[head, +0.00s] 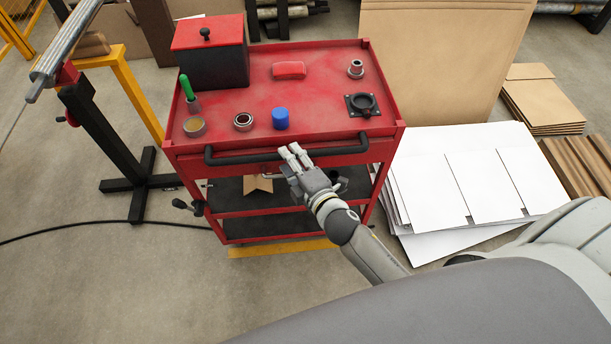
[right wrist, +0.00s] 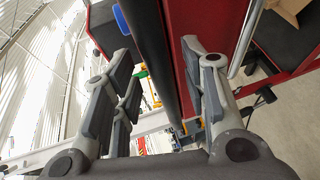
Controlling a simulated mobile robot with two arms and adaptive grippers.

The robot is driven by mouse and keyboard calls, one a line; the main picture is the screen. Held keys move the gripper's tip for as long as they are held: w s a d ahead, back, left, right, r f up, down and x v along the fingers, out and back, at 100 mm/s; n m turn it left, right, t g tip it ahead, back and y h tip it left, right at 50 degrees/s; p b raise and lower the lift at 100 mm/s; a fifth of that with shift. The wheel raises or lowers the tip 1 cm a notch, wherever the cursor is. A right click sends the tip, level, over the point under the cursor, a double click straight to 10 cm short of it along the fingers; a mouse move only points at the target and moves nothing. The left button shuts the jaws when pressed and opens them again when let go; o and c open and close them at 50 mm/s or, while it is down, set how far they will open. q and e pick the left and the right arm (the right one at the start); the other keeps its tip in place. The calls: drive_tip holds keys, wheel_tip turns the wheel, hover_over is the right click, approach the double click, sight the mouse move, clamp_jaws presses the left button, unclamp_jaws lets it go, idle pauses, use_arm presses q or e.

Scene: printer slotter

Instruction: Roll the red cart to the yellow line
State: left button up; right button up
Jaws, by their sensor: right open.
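The red cart (head: 325,95) stands upright in front of me, with a black handle (head: 235,159) along its near side. My right gripper (head: 294,154) is at the right half of this handle, with its fingers open. In the right wrist view, the dark handle bar (right wrist: 152,45) passes between the spread fingers of the right gripper (right wrist: 165,85); I cannot tell whether they touch it. A yellow strip (head: 280,248) shows low at the cart's near edge, partly hidden by the cart. My left gripper is out of view.
The cart carries a red-lidded black box (head: 213,65), a blue cap (head: 280,119), a red block (head: 289,70) and small parts. A black stand (head: 112,150) is on the left. Floor at front left is mostly clear.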

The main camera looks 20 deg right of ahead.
drive_tip(key=v, duration=0.9)
drive_tip(key=shift+s, duration=0.2)
drive_tip(key=s+d+f+m+g, duration=0.1)
drive_tip(key=s+f+m+g, duration=0.25)
drive_tip(key=f, duration=0.65)
drive_tip(key=s+d+f+m+g+h, duration=0.15)
drive_tip(key=s+f, duration=0.25)
drive_tip(key=f, duration=0.7)
drive_tip(key=s+f+m+g, duration=0.3)
drive_tip(key=s+f, duration=0.1)
drive_tip(key=f, duration=0.6)
drive_tip(key=s+d+f+m+g, duration=0.1)
drive_tip(key=s+f+m+g, duration=0.2)
drive_tip(key=s+f, duration=0.4)
drive_tip(key=s+d+f+m+g, duration=0.2)
drive_tip(key=s+f+m, duration=0.3)
drive_tip(key=s, duration=1.1)
wheel_tip(320, 180, down, 3)
drive_tip(key=shift+s+d+r+g, duration=0.1)
drive_tip(key=shift+s+d+g, duration=0.15)
drive_tip(key=shift+g, duration=0.65)
drive_tip(key=shift+h, duration=0.25)
